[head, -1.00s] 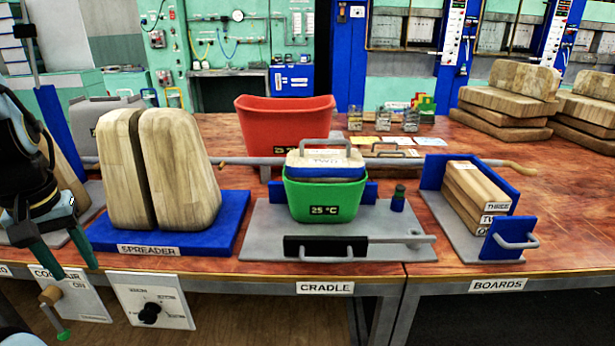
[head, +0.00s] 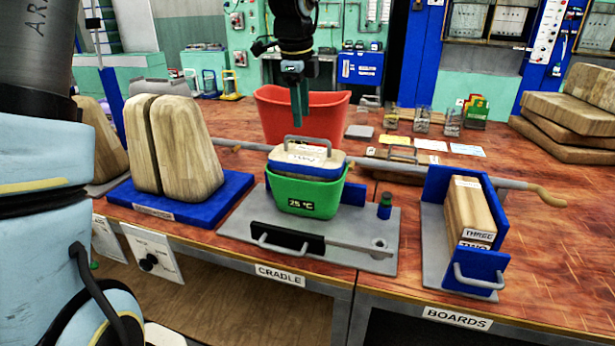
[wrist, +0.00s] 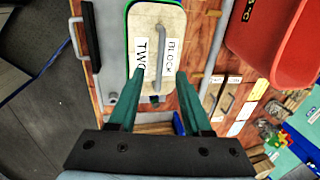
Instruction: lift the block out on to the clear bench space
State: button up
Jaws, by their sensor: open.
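The block (head: 305,156) has a wooden top, a blue layer and a grey bar handle. It sits in the green tub (head: 304,197), marked 25 °C, on the grey cradle plate (head: 362,240). In the wrist view the block (wrist: 172,23) shows a label reading BLOCK TWO, with its handle (wrist: 157,62) between the fingers' lines. My gripper (head: 299,122) points down, open and empty, above the block and apart from its handle. The wrist view shows both fingers (wrist: 153,92) spread apart. The block's lower part is hidden inside the tub.
A red bin (head: 320,117) stands behind the tub. Wooden spreader halves (head: 180,145) stand on a blue base at left. Boards (head: 468,212) stand in a blue holder at right. A grey rod (head: 415,171) runs behind the cradle. Bare bench (head: 560,235) shows at far right.

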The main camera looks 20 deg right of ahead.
aim_at(304, 140)
jog(key=shift+w+d+f+p, duration=0.2)
jog(key=shift+f+p, duration=0.15)
jog(key=shift+f, duration=0.95)
jog(key=shift+w+d+f+p, duration=0.15)
jog(key=shift+f+p, duration=0.2)
jog(key=shift+f, duration=1)
jog(key=shift+w+d+f+p, duration=0.2)
jog(key=shift+f+p, duration=0.15)
jog(key=shift+f, duration=0.95)
jog(key=shift+f, duration=0.1)
grip_shut()
